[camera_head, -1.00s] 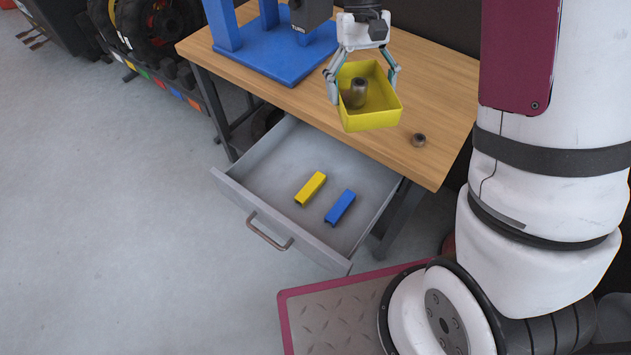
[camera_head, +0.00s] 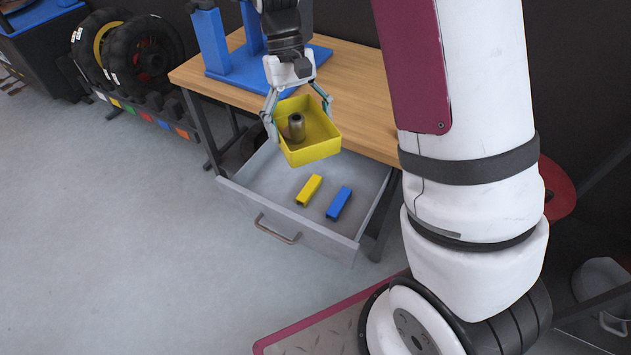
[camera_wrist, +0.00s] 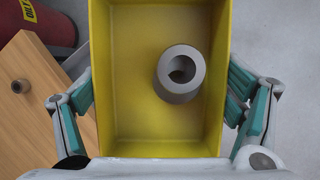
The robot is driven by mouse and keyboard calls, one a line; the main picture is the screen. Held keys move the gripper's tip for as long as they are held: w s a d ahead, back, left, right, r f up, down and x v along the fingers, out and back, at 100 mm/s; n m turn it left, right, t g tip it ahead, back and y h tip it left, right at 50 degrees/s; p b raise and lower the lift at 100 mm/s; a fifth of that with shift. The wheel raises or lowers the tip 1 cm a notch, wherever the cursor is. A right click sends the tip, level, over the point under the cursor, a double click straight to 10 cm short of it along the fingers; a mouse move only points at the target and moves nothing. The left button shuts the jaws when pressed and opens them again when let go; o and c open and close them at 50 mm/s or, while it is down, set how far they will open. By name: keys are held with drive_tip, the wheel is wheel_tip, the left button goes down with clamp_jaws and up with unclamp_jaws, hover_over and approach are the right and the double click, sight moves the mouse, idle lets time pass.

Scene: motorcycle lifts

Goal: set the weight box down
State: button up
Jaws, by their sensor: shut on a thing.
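The weight box is a yellow open-topped box (camera_head: 313,152) with a grey hollow cylinder (camera_head: 297,127) standing inside it. My gripper (camera_head: 298,106) is shut on the box, with one finger at each of two opposite sides. The box hangs over the front edge of the table and the back of the open drawer in the head view. In the wrist view, the box (camera_wrist: 130,125) fills the middle between the fingers, and the cylinder (camera_wrist: 180,74) sits in its right half. The underside of the box is hidden.
The wooden table (camera_head: 365,110) carries a blue press frame (camera_head: 213,45). The open grey drawer (camera_head: 262,178) holds a yellow block (camera_head: 308,190) and a blue block (camera_head: 339,203). Open floor lies left.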

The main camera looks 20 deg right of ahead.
drive_tip(key=shift+a+f, duration=0.1)
drive_tip(key=shift+a, duration=0.05)
drive_tip(key=shift+w+d+f+n+h, duration=0.15)
drive_tip(key=shift+w+d+f+n, duration=0.15)
drive_tip(key=shift+f+n, duration=0.15)
drive_tip(key=shift+w+d+f+n+h, duration=0.15)
drive_tip(key=shift+d+f+n, duration=0.15)
drive_tip(key=shift+f+n, duration=0.15)
drive_tip(key=w+d+f+n+h+b, duration=0.2)
drive_tip(key=w+d+f+n, duration=0.1)
drive_tip(key=f+n, duration=0.2)
drive_tip(key=n+t+h+b, duration=0.1)
drive_tip(key=n+t+b, duration=0.4)
drive_tip(key=n, duration=1.3)
hover_over(289, 177)
drive_tip(key=s+p, duration=0.1)
drive_tip(key=p, duration=0.1)
wheel_tip(289, 177, down, 14)
drive_tip(key=t, duration=0.2)
drive_tip(key=f, duration=0.3)
drive_tip(key=a+f+b, duration=0.1)
drive_tip(key=f, duration=0.1)
drive_tip(key=shift+a+f+b, duration=0.1)
drive_tip(key=shift+f+b, duration=0.2)
drive_tip(key=shift+f, duration=0.1)
drive_tip(key=shift+f+b, duration=0.6)
drive_tip(key=shift+f, duration=1.4)
drive_tip(key=shift+f, duration=0.1)
